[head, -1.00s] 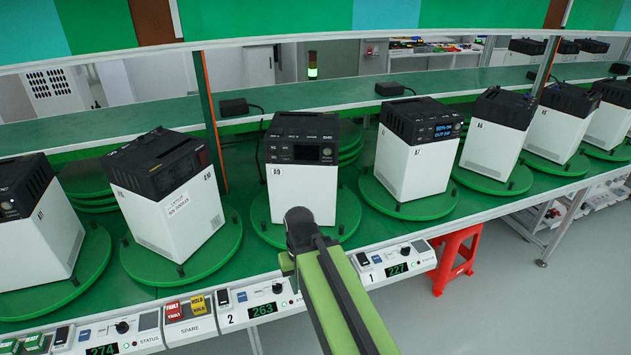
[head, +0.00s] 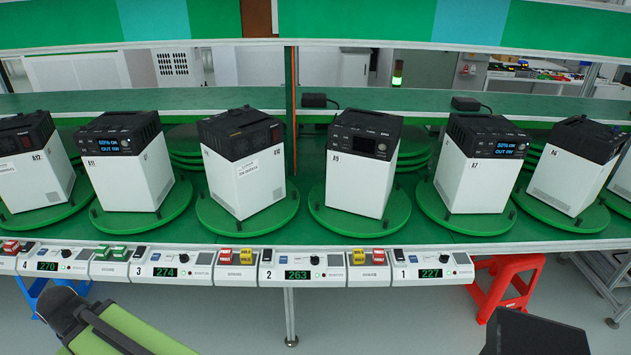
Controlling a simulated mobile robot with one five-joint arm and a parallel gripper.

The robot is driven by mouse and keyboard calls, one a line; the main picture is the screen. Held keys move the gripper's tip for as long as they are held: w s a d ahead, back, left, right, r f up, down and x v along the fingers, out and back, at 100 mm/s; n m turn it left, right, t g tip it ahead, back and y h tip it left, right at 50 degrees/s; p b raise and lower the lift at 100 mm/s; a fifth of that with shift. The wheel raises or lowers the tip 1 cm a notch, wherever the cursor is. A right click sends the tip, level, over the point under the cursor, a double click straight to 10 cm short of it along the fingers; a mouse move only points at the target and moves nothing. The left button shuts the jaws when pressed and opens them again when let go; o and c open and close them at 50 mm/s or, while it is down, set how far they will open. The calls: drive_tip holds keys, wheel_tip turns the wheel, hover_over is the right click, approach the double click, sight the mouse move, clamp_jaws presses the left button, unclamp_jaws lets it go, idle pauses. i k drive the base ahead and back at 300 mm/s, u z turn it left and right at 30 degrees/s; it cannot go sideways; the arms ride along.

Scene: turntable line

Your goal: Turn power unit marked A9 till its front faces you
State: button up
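The power unit marked A9 (head: 355,185) stands upright on a round green turntable (head: 335,222), just right of centre in the head view. It has a white body and a black top with a small dark display. Its broad white face with the A9 label faces nearly toward me, angled slightly, and a narrow strip of its right side shows. Its far sides are hidden. My green arm link (head: 125,330) is at the lower left, well away from the unit. I see no gripper fingers.
Unit A10 (head: 245,180) is close on the left and unit A7 (head: 475,185) on the right, each on its own turntable. Control panels line the bench front; panel 2 (head: 302,267) reads 263. A red stool (head: 505,285) stands below at right.

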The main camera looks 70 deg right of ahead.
sight(397, 212)
drive_tip(key=u, duration=0.75)
drive_tip(key=k, duration=1.7)
drive_tip(key=z, duration=2.05)
drive_tip(key=i, duration=0.85)
drive_tip(key=u, duration=0.1)
